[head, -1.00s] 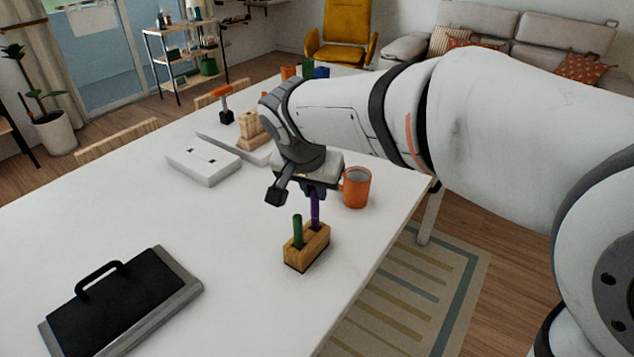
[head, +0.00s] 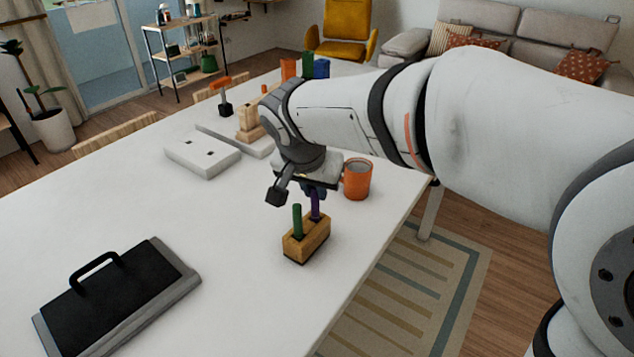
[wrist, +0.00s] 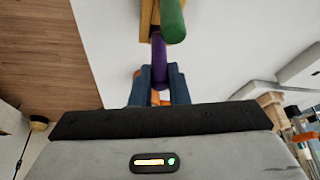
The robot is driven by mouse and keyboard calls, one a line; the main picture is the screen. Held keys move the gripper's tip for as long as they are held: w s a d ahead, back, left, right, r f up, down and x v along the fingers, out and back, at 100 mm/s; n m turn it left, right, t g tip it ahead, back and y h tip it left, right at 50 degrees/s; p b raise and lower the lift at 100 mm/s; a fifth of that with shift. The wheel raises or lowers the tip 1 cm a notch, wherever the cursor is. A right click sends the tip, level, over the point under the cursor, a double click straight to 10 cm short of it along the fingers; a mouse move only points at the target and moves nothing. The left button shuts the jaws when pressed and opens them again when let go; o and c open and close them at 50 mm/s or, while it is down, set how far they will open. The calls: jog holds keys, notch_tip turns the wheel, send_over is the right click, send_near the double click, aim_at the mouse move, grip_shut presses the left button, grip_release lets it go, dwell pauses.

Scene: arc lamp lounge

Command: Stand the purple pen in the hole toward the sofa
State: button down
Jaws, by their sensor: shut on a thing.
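The wooden pen block (head: 306,243) stands on the white table near its right edge. A green pen (head: 297,220) stands upright in its nearer hole. The purple pen (head: 315,204) is upright over the farther hole, on the sofa side, and its lower end appears to be inside. My gripper (head: 315,189) is shut on the upper part of the purple pen, just above the block. In the wrist view the purple pen (wrist: 158,62) runs from between the blue fingers to the block (wrist: 147,22). The green pen (wrist: 172,20) partly covers the block there, so the hole is hidden.
An orange mug (head: 358,180) stands close behind the gripper on the right. A black case (head: 120,297) lies at the front left. A white box (head: 203,153) and a wooden piece (head: 248,120) are farther back. The sofa (head: 495,25) is beyond the table. The table's middle is clear.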

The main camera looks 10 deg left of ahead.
jog(key=shift+f, duration=0.3)
jog(key=c, duration=1.3)
grip_release()
jog(key=v, duration=0.8)
